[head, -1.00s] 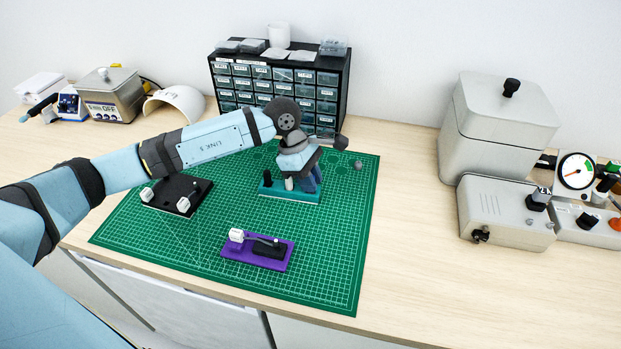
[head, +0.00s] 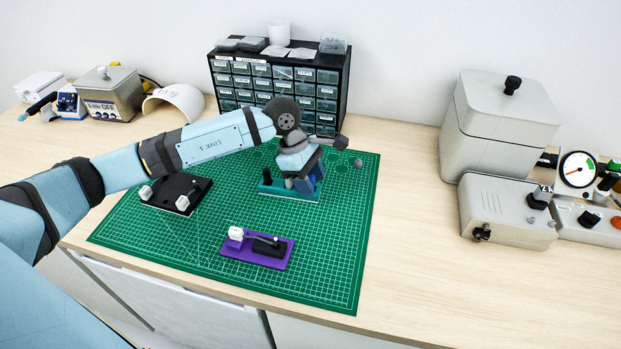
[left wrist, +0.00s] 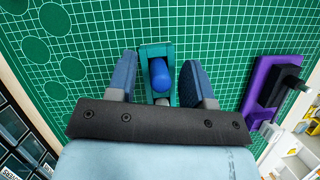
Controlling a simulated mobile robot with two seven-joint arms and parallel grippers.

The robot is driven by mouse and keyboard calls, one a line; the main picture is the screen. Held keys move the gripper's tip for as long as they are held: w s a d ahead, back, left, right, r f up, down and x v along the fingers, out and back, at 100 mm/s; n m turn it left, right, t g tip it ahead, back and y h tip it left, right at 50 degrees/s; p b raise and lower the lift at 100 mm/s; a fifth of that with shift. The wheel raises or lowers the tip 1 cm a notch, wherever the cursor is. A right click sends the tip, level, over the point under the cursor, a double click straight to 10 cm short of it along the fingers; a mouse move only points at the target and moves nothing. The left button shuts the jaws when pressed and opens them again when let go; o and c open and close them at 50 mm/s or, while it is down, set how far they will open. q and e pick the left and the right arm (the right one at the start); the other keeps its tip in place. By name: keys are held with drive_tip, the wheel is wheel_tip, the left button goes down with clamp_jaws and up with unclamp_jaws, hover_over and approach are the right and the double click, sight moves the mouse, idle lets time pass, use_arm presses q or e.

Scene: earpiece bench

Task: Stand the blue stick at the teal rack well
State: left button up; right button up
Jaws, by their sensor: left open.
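The teal rack (head: 275,191) sits on the green mat toward its back; it also shows in the left wrist view (left wrist: 152,50). The blue stick (left wrist: 160,74) shows in the left wrist view at the rack, end toward the camera, between my left gripper's fingers. My left gripper (left wrist: 160,75) is open around it, with a gap visible on each side. In the head view my left gripper (head: 304,180) is over the right part of the rack and partly hides it. The stick's lower end and its seating in the well are hidden. My right gripper is not in view.
A purple block (head: 240,252) with a black part and a white cube lies at the mat's front. A black plate (head: 160,192) with white cubes lies at left. A drawer cabinet (head: 275,85) stands behind. The right of the green mat (head: 335,240) is clear.

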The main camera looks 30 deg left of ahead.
use_arm(q)
drive_tip(key=v, duration=1.3)
drive_tip(key=shift+r+b, duration=0.35)
drive_tip(key=shift+b, duration=0.1)
drive_tip(key=shift+a, duration=0.1)
